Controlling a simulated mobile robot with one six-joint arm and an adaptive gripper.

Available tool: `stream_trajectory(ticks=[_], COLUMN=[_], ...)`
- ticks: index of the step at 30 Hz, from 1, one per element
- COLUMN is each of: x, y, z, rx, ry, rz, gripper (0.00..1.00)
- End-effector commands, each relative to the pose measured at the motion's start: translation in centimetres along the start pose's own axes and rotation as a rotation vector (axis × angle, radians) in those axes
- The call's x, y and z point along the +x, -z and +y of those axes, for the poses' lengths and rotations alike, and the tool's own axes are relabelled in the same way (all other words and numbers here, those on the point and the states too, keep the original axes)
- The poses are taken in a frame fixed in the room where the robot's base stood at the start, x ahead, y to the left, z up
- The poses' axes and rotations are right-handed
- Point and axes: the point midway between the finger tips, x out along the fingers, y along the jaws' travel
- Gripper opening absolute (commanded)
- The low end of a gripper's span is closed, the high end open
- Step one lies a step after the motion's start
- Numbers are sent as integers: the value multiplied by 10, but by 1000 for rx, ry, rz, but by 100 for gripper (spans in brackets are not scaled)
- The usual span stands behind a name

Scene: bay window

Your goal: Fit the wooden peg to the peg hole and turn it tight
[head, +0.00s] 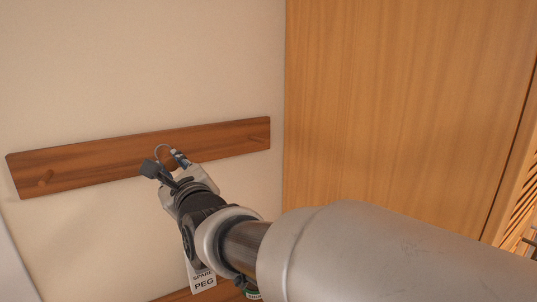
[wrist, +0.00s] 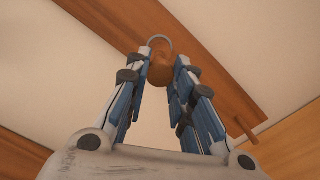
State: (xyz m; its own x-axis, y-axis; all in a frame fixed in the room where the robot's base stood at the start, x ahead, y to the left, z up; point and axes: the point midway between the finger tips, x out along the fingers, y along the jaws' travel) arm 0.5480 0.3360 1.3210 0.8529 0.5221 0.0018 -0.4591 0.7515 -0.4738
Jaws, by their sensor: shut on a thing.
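A long dark wooden rail (head: 100,160) is fixed to the cream wall and also crosses the wrist view (wrist: 215,60). My gripper (head: 167,162) is at the middle of the rail. In the wrist view its two blue-sided fingers are shut on the wooden peg (wrist: 160,72), whose rounded end shows between the fingertips. A thin grey ring (wrist: 158,39) shows on the rail just behind the peg, and part of it shows in the head view (head: 159,148). The peg hole itself is hidden. I cannot tell whether the peg is seated in it.
A tall wooden panel (head: 400,100) stands to the right. The wall above the rail is bare.

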Motion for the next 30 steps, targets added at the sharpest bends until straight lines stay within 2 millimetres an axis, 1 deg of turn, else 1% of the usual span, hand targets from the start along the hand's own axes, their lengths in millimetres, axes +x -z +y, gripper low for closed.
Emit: stream_trajectory(ticks=[1, 6, 7, 17, 26, 30], x=[0, 0, 0, 0, 0, -7], y=[-4, -4, -4, -1, 0, -1], z=[-2, -2, -2, -1, 0, -1], rx=[21, 28, 28, 25, 24, 24], ry=[6, 5, 6, 3, 1, 1], rz=[-9, -8, -8, -3, -1, -1], gripper=[0, 0, 22, 44, 45, 45])
